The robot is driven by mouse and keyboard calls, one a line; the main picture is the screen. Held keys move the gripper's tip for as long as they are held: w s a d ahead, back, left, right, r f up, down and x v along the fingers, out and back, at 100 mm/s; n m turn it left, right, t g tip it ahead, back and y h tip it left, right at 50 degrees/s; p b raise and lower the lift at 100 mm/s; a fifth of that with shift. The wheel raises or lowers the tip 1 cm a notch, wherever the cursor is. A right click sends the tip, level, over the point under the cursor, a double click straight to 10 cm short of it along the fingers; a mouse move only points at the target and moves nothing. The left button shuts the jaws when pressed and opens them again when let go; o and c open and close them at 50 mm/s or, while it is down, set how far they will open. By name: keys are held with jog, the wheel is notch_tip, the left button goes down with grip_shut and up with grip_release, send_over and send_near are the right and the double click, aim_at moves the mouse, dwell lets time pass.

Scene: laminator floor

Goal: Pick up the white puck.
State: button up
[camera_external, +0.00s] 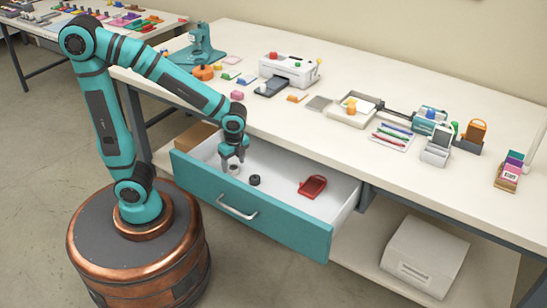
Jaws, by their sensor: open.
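My gripper (232,164) points down into the open teal drawer (285,228), near its left end. Its two fingers are apart. A small pale round piece with a darker centre, which looks like the white puck (234,170), lies on the drawer floor right at the fingertips. The fingers partly cover it, and I cannot tell whether they touch it. A black puck (255,180) lies just to its right, apart from it.
A red scoop-like tray (313,187) lies further right in the drawer. The drawer's walls surround the gripper. A white box (425,256) sits on the lower shelf.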

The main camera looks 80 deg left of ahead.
jog(key=shift+a+f, duration=0.1)
jog(key=shift+f, duration=0.75)
jog(key=c, duration=1.1)
jog(key=shift+r, duration=0.1)
